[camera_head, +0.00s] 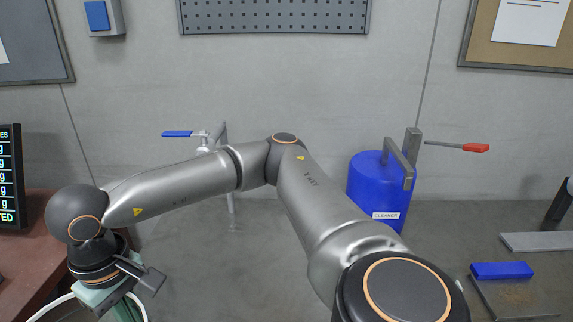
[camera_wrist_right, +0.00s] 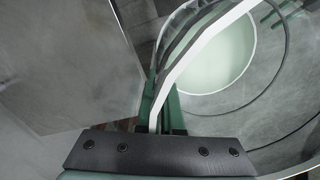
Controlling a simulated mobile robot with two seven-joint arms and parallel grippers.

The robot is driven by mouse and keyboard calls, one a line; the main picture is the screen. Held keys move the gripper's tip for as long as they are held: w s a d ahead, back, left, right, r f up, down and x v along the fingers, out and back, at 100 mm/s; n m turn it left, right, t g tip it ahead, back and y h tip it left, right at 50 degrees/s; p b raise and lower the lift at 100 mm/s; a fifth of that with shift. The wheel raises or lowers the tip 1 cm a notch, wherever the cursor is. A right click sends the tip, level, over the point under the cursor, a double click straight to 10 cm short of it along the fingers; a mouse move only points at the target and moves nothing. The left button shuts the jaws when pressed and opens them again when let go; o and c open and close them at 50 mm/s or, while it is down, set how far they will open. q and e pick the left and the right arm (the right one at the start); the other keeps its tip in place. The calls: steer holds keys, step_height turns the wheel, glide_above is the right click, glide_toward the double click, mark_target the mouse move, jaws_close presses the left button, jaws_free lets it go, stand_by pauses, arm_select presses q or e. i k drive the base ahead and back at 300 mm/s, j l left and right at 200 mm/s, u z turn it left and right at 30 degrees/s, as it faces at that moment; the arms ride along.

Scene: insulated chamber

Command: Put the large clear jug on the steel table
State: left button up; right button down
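My right arm crosses the head view from the lower right, and its gripper (camera_head: 133,290) hangs at the lower left, beside the brown counter. A white curved rim beneath it seems to belong to the large clear jug (camera_head: 55,304), mostly below the picture. In the right wrist view the clear round jug (camera_wrist_right: 225,55), with a pale green bottom, fills the right side. Green upright strips and a white curved edge stand just ahead of the gripper's dark bar. I cannot tell whether the fingers grip the jug. My left gripper is not seen. I cannot clearly identify the steel table.
A brown counter (camera_head: 30,255) with a black display (camera_head: 10,175) stands at left. A blue cleaner container (camera_head: 368,180) and red-handled lever (camera_head: 475,148) stand right of centre. A blue block (camera_head: 502,270) lies at lower right. A blue-handled tap (camera_head: 178,134) is behind my arm.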

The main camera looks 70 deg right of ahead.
mark_target(208, 273)
steer(key=i+j+z, duration=0.15)
steer(key=i+j, duration=0.3)
steer(key=j+z, duration=0.1)
steer(key=z, duration=0.85)
